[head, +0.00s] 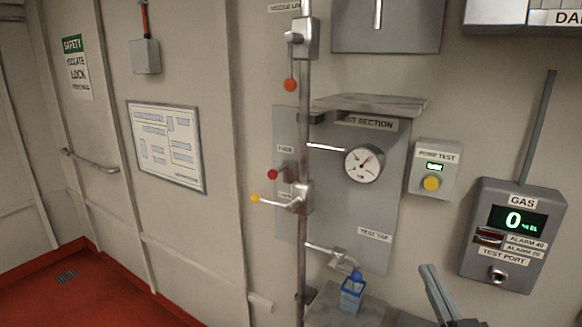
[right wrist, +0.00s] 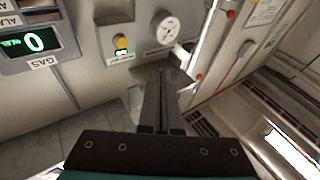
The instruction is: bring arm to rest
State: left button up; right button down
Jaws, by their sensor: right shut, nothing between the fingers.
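My right gripper (head: 431,272) shows at the bottom right of the head view, in front of the wall below the pump test box and left of the gas panel. It also shows in the right wrist view (right wrist: 161,75), with its two fingers shut together and nothing between them. It looks clear of the wall and the fittings. My left gripper is in neither view.
A gas panel (head: 514,240) reads 0. A pump test box (head: 433,170), a gauge (head: 363,163) and a vertical pipe (head: 302,110) with valve levers are on the wall. A blue bottle (head: 351,295) stands on a grey ledge below the test tap. Red floor (head: 90,295) is clear at left.

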jog(key=s+a+f+n+g, duration=0.1)
jog(key=s+a+f+g, duration=0.25)
jog(key=f, duration=0.35)
jog(key=s+a+f+g, duration=0.2)
jog(key=f+g, duration=0.3)
jog(key=f, duration=0.1)
jog(key=s+a+f+g+h, duration=0.1)
jog(key=s+f+g, duration=0.3)
jog(key=s, duration=0.5)
jog(key=s+a+f+g, duration=0.1)
jog(key=s+f+g, duration=0.4)
jog(key=s, duration=0.4)
notch_tip(320, 180, down, 33)
jog(key=s+g+b, duration=0.2)
jog(key=s+b, duration=0.1)
jog(key=b, duration=0.7)
pick_arm(q)
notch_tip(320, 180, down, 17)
jog(key=b, duration=0.7)
pick_arm(e)
jog(key=s+d+f, duration=0.1)
jog(key=s+f, duration=0.6)
jog(key=f, duration=0.3)
jog(key=s+d+f, duration=0.2)
jog(key=s+f, duration=0.5)
jog(key=f, duration=0.2)
jog(key=shift+s+f+g, duration=0.35)
jog(key=shift+s+f, duration=0.05)
